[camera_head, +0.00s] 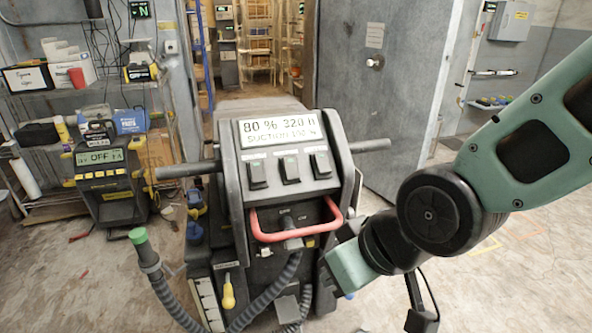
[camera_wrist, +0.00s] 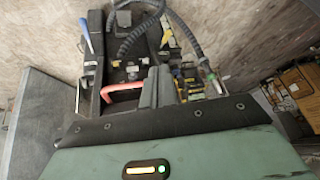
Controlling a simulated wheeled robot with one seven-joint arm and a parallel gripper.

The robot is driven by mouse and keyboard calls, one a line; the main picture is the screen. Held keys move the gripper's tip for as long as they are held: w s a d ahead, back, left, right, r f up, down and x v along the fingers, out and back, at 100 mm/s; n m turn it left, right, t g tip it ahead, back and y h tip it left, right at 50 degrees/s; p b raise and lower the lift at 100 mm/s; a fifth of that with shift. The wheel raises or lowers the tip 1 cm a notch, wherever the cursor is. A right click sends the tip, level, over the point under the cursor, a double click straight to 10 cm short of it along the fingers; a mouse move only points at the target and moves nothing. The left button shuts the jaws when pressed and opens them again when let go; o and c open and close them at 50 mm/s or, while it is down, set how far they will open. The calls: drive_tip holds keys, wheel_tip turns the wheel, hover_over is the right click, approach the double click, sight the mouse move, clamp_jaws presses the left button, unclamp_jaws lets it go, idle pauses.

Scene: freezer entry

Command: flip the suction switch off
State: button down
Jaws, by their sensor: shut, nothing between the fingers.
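A dark floor-cleaning machine (camera_head: 232,180) stands in the middle of the head view. Its white display (camera_head: 278,130) reads "80 % 320 h" with a line starting "SUCTION" below. Under it is a row of three dark rocker switches: left (camera_head: 257,173), middle (camera_head: 290,169) and right (camera_head: 321,164). I cannot read which one is for suction. A red handle (camera_head: 262,236) is below them; part of it shows in the wrist view (camera_wrist: 124,95). My gripper (camera_wrist: 157,86) is shut and empty in the wrist view, in front of the machine. My fingertips are not clear in the head view.
Grey bars (camera_head: 185,171) stick out from the machine's sides. A green-capped hose (camera_head: 146,250) curls at its lower left. A charger reading OFF (camera_head: 104,157) and cluttered shelves stand left. A grey door (camera_head: 375,100) is behind; open floor lies to the right.

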drive_tip(key=w+a+r+m+t+b, duration=0.2)
drive_tip(key=w+r+m+t+b, duration=0.1)
drive_tip(key=w+t, duration=1)
drive_tip(key=shift+w+r+m+t+y, duration=0.3)
drive_tip(key=shift+w+r+m, duration=0.1)
drive_tip(key=shift+w, duration=0.35)
drive_tip(key=p, duration=0.2)
approach(292, 157)
wheel_tip(292, 157, up, 3)
drive_tip(key=w, duration=0.2)
drive_tip(key=shift+w+a+f+p, duration=0.25)
drive_tip(key=shift+w+a+f, duration=0.2)
drive_tip(key=shift+w+f, duration=0.35)
drive_tip(key=shift+w+a+f+p, duration=0.2)
drive_tip(key=shift+w+a+f, duration=0.3)
drive_tip(key=shift+w, duration=0.45)
drive_tip(key=shift+d+f, duration=0.1)
